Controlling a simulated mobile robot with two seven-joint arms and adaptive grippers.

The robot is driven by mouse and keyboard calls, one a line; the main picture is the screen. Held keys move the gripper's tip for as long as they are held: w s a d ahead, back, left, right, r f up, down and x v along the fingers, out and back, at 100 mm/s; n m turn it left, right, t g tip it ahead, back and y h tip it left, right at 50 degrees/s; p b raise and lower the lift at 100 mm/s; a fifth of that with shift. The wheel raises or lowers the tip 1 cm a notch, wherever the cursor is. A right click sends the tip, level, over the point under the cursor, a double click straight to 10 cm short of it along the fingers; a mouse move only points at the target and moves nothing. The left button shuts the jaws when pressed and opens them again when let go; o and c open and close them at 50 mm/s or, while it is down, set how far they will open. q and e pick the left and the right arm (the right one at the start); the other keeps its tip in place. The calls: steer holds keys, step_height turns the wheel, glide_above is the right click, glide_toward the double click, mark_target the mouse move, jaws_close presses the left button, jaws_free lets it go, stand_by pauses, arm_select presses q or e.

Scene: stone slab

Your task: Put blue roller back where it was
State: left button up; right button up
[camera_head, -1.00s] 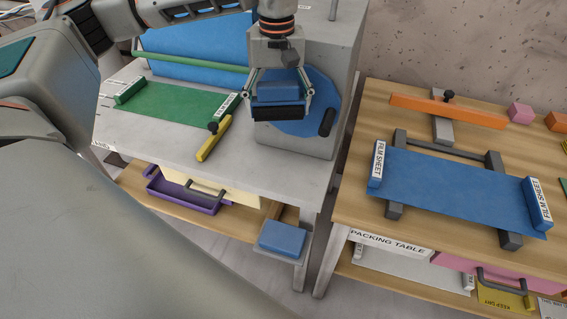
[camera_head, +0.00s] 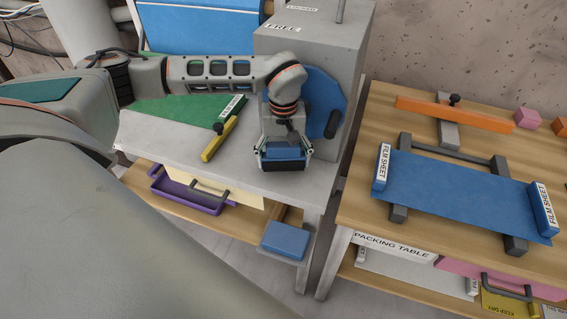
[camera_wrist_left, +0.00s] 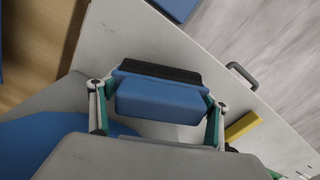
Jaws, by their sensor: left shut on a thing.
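My left gripper (camera_head: 285,152) is shut on a blue block with a black strip along its edge, which looks like the blue roller (camera_head: 284,165). The gripper holds it over the front right part of the grey slab table, in front of the grey machine block. In the left wrist view the blue roller (camera_wrist_left: 160,100) sits between the two fingers, with its black strip on the far side. I cannot tell whether it touches the tabletop. My right gripper is not in view.
A grey machine block (camera_head: 312,45) carries a blue disc (camera_head: 322,90) with a dark handle. A yellow-handled tool (camera_head: 220,140) and a green sheet (camera_head: 165,112) lie to the left. A blue pad (camera_head: 286,240) sits below. The packing table (camera_head: 352,205) with a blue film sheet (camera_head: 455,190) stands right.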

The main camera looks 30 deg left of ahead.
mark_target(283, 144)
arm_select(q)
steer(key=shift+f, duration=0.9)
steer(key=shift+f, duration=0.15)
steer(key=o, duration=1.4)
step_height(283, 144, up, 12)
steer(key=shift+r, duration=0.15)
